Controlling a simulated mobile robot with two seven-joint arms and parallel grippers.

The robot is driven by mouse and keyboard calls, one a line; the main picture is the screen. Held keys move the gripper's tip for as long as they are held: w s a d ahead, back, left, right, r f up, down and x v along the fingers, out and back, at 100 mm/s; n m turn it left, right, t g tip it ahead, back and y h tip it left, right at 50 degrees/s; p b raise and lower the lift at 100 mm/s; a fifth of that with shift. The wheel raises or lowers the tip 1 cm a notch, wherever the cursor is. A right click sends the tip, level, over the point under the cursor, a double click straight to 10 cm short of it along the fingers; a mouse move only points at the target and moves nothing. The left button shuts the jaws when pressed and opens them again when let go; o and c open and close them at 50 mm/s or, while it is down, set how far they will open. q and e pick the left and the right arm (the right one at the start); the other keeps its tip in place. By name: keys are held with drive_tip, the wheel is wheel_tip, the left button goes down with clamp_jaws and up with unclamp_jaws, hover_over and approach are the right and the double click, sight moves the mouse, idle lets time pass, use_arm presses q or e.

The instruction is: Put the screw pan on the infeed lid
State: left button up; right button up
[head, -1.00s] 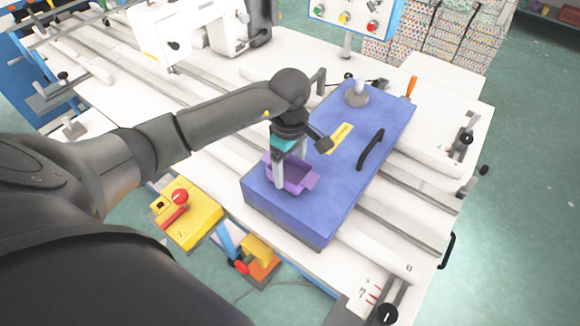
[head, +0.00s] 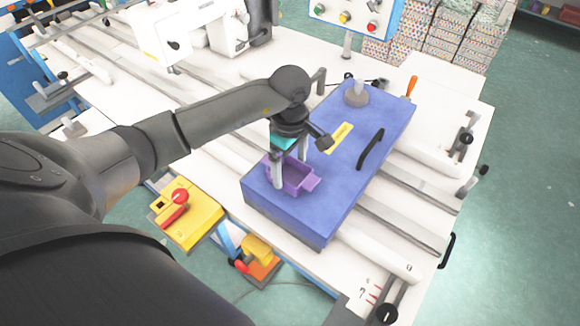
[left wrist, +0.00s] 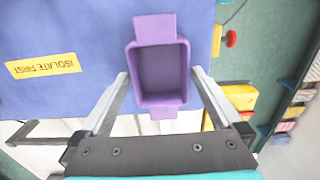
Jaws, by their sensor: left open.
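The screw pan is a small purple rectangular tray (head: 293,178) with a tab at each end. It sits on the near left part of the blue infeed lid (head: 330,200), and I see no gap between them. In the left wrist view the empty pan (left wrist: 160,72) lies between my left gripper's fingers, over the blue lid (left wrist: 70,90). My left gripper (head: 291,172) is open, with a finger on either side of the pan and space between fingers and pan. My right gripper is not in view.
The lid bears a black handle (head: 371,150), a yellow label (head: 340,137) and a grey knob (head: 357,97). A yellow box with a red button (head: 188,214) is at the table's near edge. A white sewing machine (head: 185,30) stands behind my left arm.

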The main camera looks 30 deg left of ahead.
sight(291, 179)
use_arm(q)
wheel_tip(291, 179, up, 11)
drive_tip(key=shift+b, duration=0.4)
drive_tip(key=shift+f, duration=0.1)
